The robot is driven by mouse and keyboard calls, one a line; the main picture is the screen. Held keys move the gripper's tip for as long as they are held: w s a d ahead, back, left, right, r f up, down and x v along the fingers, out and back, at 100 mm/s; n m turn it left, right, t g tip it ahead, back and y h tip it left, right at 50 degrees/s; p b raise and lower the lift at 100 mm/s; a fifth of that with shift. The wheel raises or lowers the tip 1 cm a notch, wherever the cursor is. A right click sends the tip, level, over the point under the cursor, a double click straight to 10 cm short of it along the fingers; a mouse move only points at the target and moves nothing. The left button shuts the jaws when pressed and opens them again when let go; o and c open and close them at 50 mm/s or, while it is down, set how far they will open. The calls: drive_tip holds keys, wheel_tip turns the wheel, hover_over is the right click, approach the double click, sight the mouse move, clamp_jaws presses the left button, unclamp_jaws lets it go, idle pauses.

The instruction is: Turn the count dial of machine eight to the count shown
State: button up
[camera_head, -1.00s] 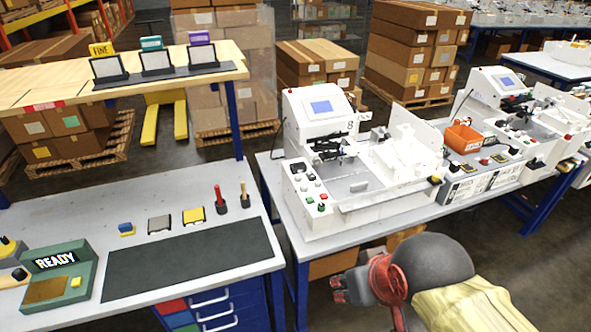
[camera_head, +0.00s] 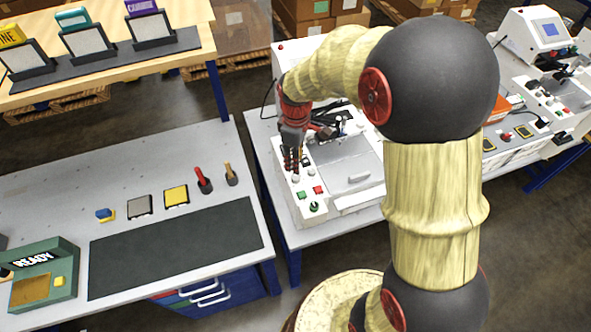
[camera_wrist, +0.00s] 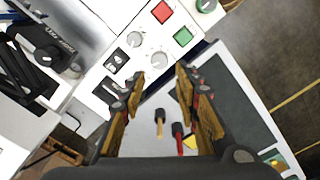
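Machine eight (camera_head: 300,213) is the white machine on the right-hand bench, partly hidden behind my arm. Its screen is hidden now, so I cannot read a count. In the wrist view its panel has two pale round dials, one farther (camera_wrist: 133,39) and one nearer (camera_wrist: 157,62), beside a red button (camera_wrist: 161,11) and a green button (camera_wrist: 183,37). I cannot tell which is the count dial. My gripper (camera_head: 294,168) points down over the panel. In the wrist view it is open (camera_wrist: 161,72), with the nearer dial appearing between its fingertips; contact cannot be told.
The left bench holds a dark mat (camera_head: 175,250), a red-handled tool (camera_head: 203,180), a wooden-handled tool (camera_head: 231,174) and a READY box (camera_head: 45,290). A gap separates the benches.

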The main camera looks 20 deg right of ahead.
sight(296, 177)
drive_tip(key=shift+w+f, duration=0.1)
drive_tip(key=shift+f, duration=0.3)
wheel_tip(296, 177, down, 8)
drive_tip(key=shift+r+b, duration=0.15)
drive_tip(key=shift+b, duration=0.2)
drive_tip(key=shift+c, duration=1)
clamp_jaws()
